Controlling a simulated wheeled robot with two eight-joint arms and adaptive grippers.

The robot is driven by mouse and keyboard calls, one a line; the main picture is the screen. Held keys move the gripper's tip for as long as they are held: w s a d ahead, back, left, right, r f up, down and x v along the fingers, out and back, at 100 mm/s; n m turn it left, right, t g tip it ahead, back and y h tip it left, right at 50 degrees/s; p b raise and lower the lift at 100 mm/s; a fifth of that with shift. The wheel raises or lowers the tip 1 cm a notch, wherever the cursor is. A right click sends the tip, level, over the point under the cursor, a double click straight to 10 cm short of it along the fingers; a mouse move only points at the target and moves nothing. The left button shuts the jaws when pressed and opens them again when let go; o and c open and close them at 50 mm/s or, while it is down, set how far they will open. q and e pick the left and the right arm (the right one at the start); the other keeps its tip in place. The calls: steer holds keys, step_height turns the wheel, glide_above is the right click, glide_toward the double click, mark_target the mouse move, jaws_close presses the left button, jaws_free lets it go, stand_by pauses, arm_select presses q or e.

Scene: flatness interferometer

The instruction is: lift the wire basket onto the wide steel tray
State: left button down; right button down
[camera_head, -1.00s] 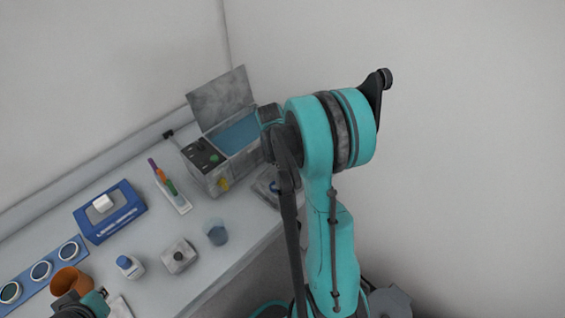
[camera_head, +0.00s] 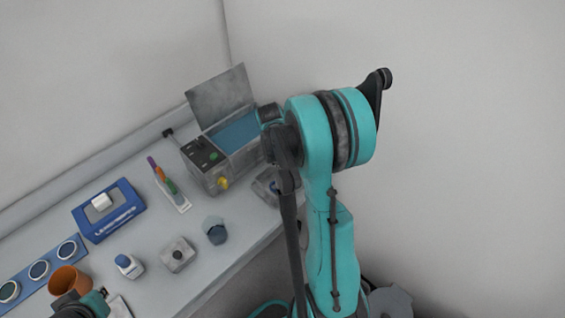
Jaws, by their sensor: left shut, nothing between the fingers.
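I cannot make out the wire basket or the wide steel tray in the head view. A grey bath (camera_head: 212,168) with a raised lid and blue liquid inside stands at the back of the bench; my teal arm hides part of its right side. My left gripper (camera_head: 66,301) is at the bottom left edge, dark and partly cut off, beside an orange cup (camera_head: 70,280). It is shut and empty. My right gripper is not in view.
A wall rises behind.

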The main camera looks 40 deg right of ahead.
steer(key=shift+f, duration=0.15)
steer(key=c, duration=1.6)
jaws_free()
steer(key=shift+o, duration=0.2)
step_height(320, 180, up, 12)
steer(key=p, duration=0.8)
